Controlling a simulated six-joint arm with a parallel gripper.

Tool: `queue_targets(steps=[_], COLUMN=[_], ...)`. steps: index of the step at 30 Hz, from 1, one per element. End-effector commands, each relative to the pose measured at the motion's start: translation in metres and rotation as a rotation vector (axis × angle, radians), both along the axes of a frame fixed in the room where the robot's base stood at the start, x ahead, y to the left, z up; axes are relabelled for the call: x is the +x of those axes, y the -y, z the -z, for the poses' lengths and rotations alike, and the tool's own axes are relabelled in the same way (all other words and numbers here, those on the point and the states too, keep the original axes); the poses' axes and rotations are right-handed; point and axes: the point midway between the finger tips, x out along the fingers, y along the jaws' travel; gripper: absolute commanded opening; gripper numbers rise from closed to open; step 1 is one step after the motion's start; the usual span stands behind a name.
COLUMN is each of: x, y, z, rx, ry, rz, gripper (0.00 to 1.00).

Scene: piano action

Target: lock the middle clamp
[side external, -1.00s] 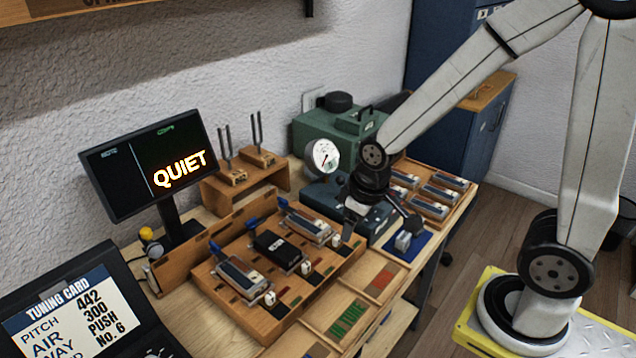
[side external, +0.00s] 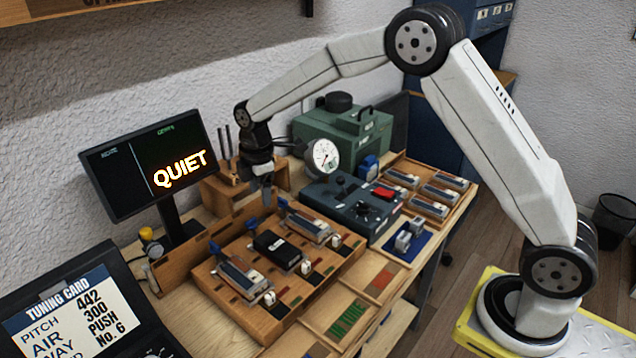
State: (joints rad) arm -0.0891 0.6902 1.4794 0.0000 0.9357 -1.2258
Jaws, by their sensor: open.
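A wooden block (side external: 262,318) carries three stations in a row. The left and right stations hold a metal reed-like piece, and the middle one holds a black block (side external: 277,249). Blue levers stand at the back of the stations; the middle blue lever (side external: 253,225) is behind the black block. White-topped parts sit at the front, including the middle one (side external: 305,268). Which of these is the clamp's locking part is hard to tell. My gripper (side external: 267,198) is open, points down and is above the back edge of the block, close to the middle and right levers. Its fingertips are small and partly unclear.
A monitor (side external: 150,168) reading QUIET stands left of my gripper. A wooden stand with tuning forks (side external: 222,188) is just behind it. A dial gauge (side external: 323,156), a dark blue box (side external: 352,208) and a tray of metal pieces (side external: 428,212) are to the right.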

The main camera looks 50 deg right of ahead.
Motion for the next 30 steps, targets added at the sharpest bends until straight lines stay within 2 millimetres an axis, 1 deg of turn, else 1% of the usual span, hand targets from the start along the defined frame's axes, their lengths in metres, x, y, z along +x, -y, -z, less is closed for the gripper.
queue_targets(steps=[1,3,9,20,25,30], x=[0.008,0.017,0.030,0.032,0.032,0.032], y=[-0.003,-0.006,-0.012,-0.013,-0.013,-0.013], z=[0.003,0.005,0.008,0.011,0.022,0.041], rx=[-0.002,-0.005,-0.008,-0.008,-0.007,-0.008], ry=[-0.007,-0.017,-0.033,-0.037,-0.038,-0.038], rz=[-0.050,-0.117,-0.236,-0.258,-0.257,-0.256], gripper=[0.70,0.70,0.70,0.70,0.70,0.70])
